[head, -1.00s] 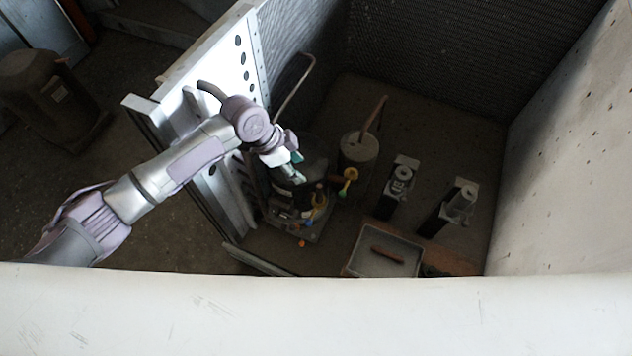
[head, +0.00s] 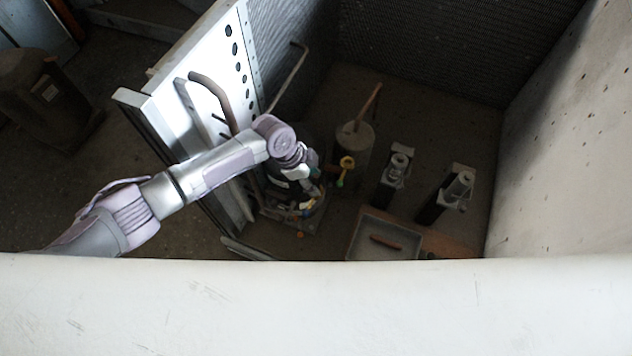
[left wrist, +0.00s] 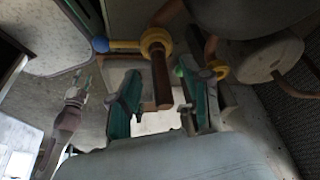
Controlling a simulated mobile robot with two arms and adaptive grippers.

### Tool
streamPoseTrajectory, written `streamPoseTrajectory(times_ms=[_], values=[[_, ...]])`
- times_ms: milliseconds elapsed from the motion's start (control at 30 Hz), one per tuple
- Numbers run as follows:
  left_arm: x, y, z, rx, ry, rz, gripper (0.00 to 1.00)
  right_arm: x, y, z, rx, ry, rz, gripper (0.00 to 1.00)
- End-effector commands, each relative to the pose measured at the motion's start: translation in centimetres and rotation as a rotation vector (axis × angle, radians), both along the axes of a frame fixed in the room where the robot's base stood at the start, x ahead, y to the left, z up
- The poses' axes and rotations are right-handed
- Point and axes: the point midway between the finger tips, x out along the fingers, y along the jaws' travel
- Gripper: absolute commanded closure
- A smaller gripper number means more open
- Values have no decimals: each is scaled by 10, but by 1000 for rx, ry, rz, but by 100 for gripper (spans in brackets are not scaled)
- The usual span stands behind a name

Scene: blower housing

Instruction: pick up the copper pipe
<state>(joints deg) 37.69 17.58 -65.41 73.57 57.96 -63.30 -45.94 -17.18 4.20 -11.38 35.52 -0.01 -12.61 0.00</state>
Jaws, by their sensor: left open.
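In the left wrist view, a short copper-brown pipe (left wrist: 162,82) hangs below a yellow ring fitting and shows between the two fingers of my left gripper (left wrist: 160,98). The gripper is open, with a gap on both sides of the pipe; I cannot tell how deep the pipe sits between the fingers. In the head view my left gripper (head: 309,181) is over the dark machine, left of the yellow ring (head: 346,163). The pipe between the fingers is not clear there. My right gripper is not in view.
A pale perforated panel (head: 205,62) with a bent brown pipe (head: 212,92) stands beside my left arm. A tray (head: 356,250) holds a brown rod (head: 385,242). A canister (head: 352,145) and two black-and-silver blocks (head: 393,177) stand behind. The concrete wall (head: 555,130) bounds the right.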

Motion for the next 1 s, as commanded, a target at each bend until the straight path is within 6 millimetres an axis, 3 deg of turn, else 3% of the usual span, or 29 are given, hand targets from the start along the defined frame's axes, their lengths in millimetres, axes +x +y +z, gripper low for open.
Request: streamPoseTrajectory(times_ms=[133, 400, 700, 1000], values=[[0, -7, -16, 0, 1, 1, 52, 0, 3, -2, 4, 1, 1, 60], [0, -8, -19, -1, 0, 0, 52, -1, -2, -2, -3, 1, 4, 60], [0, -8, -19, 0, 0, 1, 100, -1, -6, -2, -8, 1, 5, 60], [1, -8, -18, -1, -1, 1, 100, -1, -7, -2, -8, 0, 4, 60]])
